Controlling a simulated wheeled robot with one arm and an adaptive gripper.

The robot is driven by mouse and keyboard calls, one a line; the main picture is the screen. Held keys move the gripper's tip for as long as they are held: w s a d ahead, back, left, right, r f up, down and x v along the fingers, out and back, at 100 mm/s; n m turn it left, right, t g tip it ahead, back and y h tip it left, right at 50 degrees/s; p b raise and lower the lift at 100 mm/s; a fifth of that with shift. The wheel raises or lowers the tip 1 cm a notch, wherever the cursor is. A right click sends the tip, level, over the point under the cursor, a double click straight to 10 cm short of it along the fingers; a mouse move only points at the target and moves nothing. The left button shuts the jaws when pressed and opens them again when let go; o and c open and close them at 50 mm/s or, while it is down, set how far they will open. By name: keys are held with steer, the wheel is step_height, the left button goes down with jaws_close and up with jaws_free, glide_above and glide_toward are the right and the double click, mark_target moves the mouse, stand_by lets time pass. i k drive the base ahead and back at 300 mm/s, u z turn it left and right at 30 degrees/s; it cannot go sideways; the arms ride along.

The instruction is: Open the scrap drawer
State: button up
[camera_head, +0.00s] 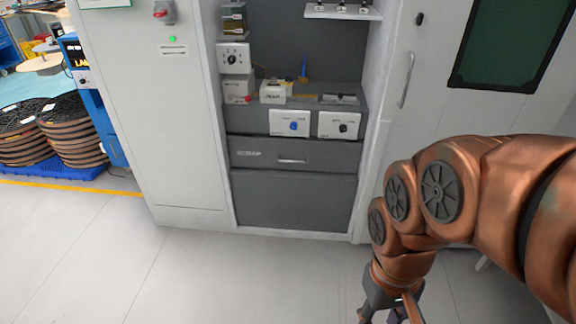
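A grey panel (290,203) lies below the drawer. Small boxes and tools stand on the shelf (318,90) above it. A white door (425,100) with a handle is at right. Stacked reels (60,135) stand at far left. The floor before the cabinet is clear.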

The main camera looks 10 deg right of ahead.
mark_target(304, 154)
steer(key=u, duration=0.7)
steer(key=i, duration=1.5)
steer(key=z, duration=0.35)
